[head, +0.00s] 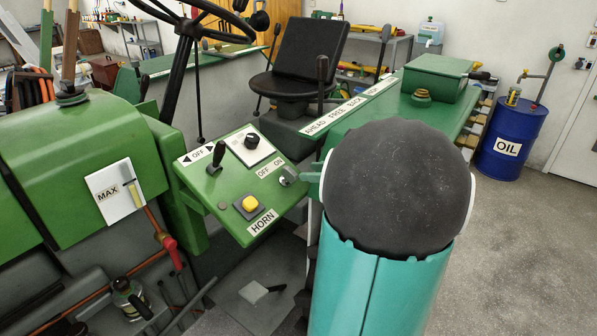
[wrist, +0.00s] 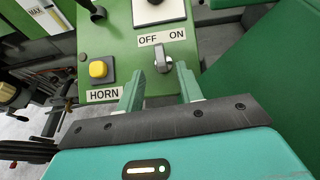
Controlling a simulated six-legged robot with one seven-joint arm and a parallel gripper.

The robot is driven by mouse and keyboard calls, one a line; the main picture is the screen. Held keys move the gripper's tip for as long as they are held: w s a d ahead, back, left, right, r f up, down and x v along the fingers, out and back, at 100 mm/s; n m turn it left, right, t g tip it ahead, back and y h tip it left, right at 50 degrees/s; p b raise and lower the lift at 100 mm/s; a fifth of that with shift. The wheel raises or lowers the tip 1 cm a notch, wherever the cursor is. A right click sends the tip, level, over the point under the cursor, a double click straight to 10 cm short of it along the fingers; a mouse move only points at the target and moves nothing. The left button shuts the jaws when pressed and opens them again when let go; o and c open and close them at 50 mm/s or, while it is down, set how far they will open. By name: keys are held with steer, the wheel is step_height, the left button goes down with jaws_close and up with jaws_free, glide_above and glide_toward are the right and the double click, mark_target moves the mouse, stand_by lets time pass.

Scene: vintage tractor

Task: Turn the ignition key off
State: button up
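The ignition key (wrist: 162,58) is a small grey metal key on the green control panel, just below the OFF/ON label (wrist: 161,37) in the wrist view. It also shows in the head view (head: 286,181), at the panel's right edge. Its grip looks roughly upright in the wrist view; I cannot tell clearly which label it is turned to. My gripper (wrist: 160,76) is open, with one pale green finger on each side, lower left and lower right of the key. The key lies between or just beyond the fingertips, with visible gaps. In the head view my arm hides most of the gripper.
A yellow HORN button (wrist: 98,69) sits left of the key. A black lever (head: 216,157) and a black knob on a white plate (head: 251,142) rise from the same panel. A green fender (head: 375,107) lies to the right. The steering wheel column (head: 180,70) stands behind.

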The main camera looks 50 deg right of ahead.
steer(key=v, duration=0.5)
steer(key=shift+s+r, duration=0.15)
steer(key=shift+s, duration=0.2)
